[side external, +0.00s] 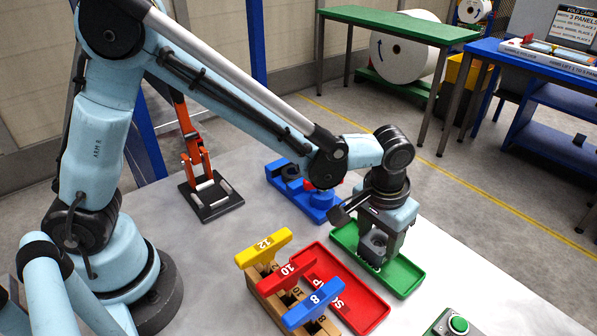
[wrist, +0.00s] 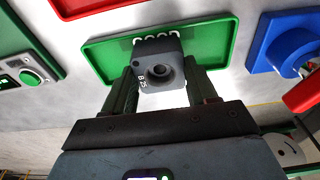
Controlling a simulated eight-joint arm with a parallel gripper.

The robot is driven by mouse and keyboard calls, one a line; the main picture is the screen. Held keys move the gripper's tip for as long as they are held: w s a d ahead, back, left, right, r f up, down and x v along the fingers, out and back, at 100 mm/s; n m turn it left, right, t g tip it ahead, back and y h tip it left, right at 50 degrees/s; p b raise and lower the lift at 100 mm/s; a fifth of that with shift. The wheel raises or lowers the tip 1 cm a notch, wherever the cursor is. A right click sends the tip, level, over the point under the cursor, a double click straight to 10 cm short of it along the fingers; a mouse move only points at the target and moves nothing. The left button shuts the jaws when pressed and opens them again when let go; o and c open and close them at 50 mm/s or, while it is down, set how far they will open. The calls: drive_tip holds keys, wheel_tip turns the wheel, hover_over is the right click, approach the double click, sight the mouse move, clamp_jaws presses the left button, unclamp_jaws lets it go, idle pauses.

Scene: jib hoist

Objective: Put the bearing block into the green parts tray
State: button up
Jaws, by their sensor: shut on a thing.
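The dark grey bearing block (wrist: 158,64), with a round bore and white markings on its side, sits between the two fingers of my gripper (wrist: 160,72). My gripper is shut on it. In the side view the block (side external: 372,246) shows between the fingers of my gripper (side external: 378,252), over the green parts tray (side external: 405,282). The tray also shows in the wrist view (wrist: 103,51), behind the block, which partly covers its white lettering. I cannot tell whether the block touches the tray floor.
A red tray (side external: 368,310) lies beside the green one. A wooden rack (side external: 262,285) holds yellow, red and blue T-handled tools. A blue fixture (side external: 318,207) stands behind, an orange jib hoist (side external: 197,150) farther left. A green button box (side external: 456,325) is at front right.

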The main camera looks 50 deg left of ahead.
drive_tip(key=shift+f, duration=0.45)
idle(0.3)
drive_tip(key=o, duration=1.5)
drive_tip(key=shift+r, duration=3.5)
drive_tip(key=s+a+r+t, duration=0.2)
drive_tip(key=s+a+t, duration=0.1)
drive_tip(key=a, duration=0.6)
drive_tip(key=s+a+r+t, duration=0.2)
drive_tip(key=s+a, duration=0.4)
drive_tip(key=a, duration=0.4)
drive_tip(key=shift+s+r+t, duration=0.2)
drive_tip(key=shift+r+t, duration=0.05)
drive_tip(key=shift+t, duration=0.15)
